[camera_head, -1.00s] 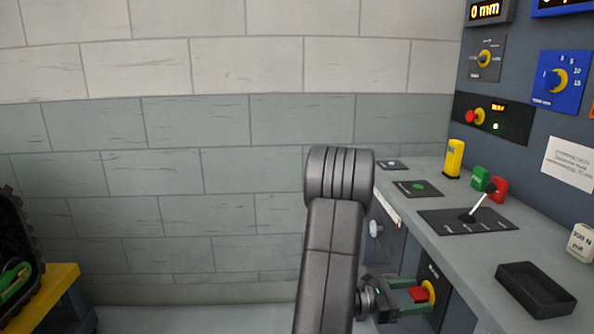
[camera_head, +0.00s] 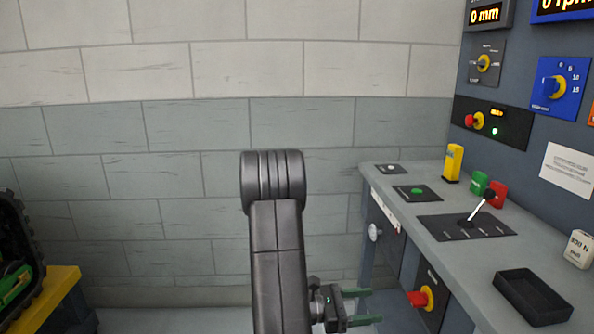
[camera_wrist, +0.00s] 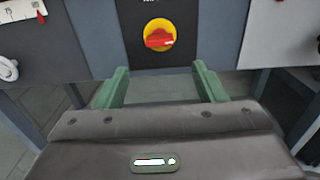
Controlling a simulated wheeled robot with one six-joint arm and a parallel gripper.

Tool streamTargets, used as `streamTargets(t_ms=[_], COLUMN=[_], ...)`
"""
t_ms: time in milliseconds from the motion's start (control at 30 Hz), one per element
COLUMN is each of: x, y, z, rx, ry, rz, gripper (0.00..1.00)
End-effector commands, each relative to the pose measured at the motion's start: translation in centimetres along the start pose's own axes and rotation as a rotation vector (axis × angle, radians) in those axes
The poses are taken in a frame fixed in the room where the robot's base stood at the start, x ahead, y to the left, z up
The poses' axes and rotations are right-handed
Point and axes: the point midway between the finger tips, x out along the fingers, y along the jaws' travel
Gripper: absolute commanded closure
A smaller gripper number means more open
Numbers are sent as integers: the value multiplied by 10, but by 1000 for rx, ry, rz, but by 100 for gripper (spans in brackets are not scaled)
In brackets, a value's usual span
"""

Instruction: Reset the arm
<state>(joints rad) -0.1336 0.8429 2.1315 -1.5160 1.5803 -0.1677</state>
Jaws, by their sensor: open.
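My gripper (camera_head: 366,306) shows at the lower middle of the head view, beside the front of the grey console (camera_head: 438,246). Its two green fingers are apart with nothing between them. In the wrist view my gripper (camera_wrist: 160,86) is also open and empty. Beyond the fingers is a red rotary switch on a yellow round plate (camera_wrist: 159,36), set in a dark panel. The same red switch (camera_head: 421,298) shows in the head view on the console front, to the right of the fingertips and apart from them.
The console top carries a lever (camera_head: 482,207), a black tray (camera_head: 532,297), a yellow block (camera_head: 453,163) and a green button (camera_head: 417,190). A yellow stand (camera_head: 62,290) with a dark tracked carrier is at the left. The floor between looks clear.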

Motion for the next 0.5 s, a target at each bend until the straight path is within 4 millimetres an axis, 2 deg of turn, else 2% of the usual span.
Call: streamTargets(t_ms=[200, 500], x=[-24, 15], y=[0, -1], z=[0, -1], rx=[0, 2], ry=[0, 1], rz=[4, -5], gripper=[36, 36])
